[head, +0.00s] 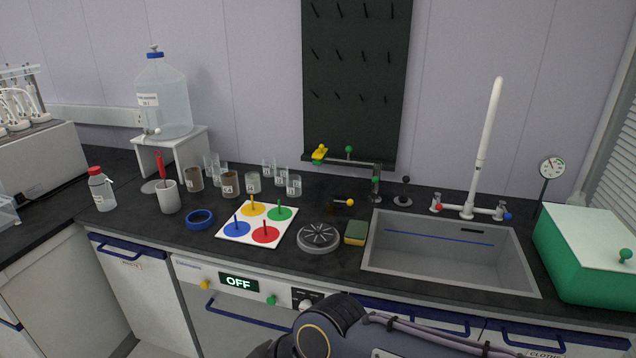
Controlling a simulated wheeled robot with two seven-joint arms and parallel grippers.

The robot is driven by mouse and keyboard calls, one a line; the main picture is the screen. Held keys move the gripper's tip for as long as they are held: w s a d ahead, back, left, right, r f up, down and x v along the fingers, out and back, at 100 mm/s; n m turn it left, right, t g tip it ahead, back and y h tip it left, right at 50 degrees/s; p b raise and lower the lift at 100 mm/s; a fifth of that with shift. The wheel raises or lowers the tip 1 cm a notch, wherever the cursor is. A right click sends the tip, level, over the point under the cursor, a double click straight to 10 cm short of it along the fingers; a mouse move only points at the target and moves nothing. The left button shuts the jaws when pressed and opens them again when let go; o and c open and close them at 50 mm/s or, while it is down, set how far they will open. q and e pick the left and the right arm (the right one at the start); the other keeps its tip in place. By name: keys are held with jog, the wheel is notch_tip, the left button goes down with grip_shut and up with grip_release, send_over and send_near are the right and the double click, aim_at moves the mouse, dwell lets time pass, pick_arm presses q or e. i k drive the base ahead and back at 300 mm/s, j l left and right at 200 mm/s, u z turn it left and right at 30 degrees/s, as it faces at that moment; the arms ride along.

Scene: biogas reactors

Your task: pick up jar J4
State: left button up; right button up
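Several small glass jars stand on the black counter left of centre. The front brown-filled jar (230,184) has a white label that seems to read J4, though the print is very small. It stands upright behind the white board with coloured discs. Another brown jar (194,179) stands to its left, and a paler labelled jar (253,183) is close on its right. Part of my arm shows at the bottom edge, well in front of the jars. Neither gripper's fingers are in view.
A white board (228,240) with coloured pegged discs lies in front of the jars. A grey cup (169,198), a blue ring (200,224) and a round grey device (318,241) are nearby. A sink (450,275) is on the right. A carboy (165,100) stands behind left.

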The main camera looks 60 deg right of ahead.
aim_at(252, 180)
jog(key=z, duration=1.45)
jog(key=i+j, duration=1)
jog(key=i, duration=0.15)
jog(key=i+j, duration=1.05)
jog(key=i+j+u, duration=0.05)
